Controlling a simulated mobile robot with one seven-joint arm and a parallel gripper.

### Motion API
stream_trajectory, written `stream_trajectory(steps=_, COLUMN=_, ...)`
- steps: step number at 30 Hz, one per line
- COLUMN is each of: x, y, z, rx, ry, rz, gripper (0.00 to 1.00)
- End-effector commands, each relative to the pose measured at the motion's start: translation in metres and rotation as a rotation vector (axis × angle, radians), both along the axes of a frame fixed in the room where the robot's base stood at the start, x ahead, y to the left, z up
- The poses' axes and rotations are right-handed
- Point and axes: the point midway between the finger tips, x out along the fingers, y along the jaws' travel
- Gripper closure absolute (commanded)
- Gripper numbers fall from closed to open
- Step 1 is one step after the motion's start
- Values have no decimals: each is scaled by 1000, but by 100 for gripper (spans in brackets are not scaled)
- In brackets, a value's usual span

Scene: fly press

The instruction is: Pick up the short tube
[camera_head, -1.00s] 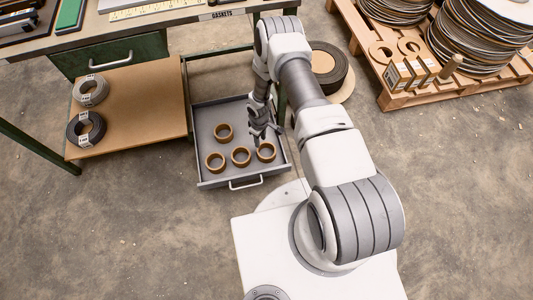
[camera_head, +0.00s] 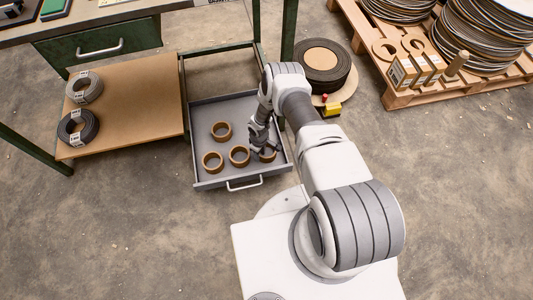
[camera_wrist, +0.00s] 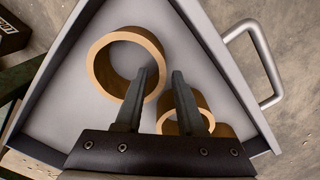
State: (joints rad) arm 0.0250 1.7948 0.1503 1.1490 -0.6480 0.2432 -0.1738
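I cannot tell which is the short one. My gripper (camera_head: 262,149) hangs over the right tube and partly hides it. In the wrist view, my gripper (camera_wrist: 165,72) is open and empty, with a narrow gap between its fingertips. The left finger overlaps a large-looking tube (camera_wrist: 104,72); the right finger crosses a smaller-looking tube (camera_wrist: 222,131). Contact cannot be told.
The drawer's front handle (camera_head: 244,184) sticks out towards me. A black roll (camera_head: 322,66) lies behind right, and a pallet (camera_head: 450,88) stands at the back right. Bare floor lies in front.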

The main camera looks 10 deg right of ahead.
Motion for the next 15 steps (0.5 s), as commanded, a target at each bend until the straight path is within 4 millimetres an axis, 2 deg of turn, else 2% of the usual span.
stream_trajectory(steps=1, x=0, y=0, z=-11, rx=0, ry=0, rz=-1, gripper=62)
stream_trajectory(steps=3, x=0, y=-1, z=-15, rx=-1, ry=-1, rz=-1, gripper=62)
stream_trajectory(steps=11, x=0, y=-1, z=-16, rx=-1, ry=0, rz=-1, gripper=62)
stream_trajectory(steps=15, x=0, y=-1, z=-16, rx=-1, ry=0, rz=-1, gripper=83)
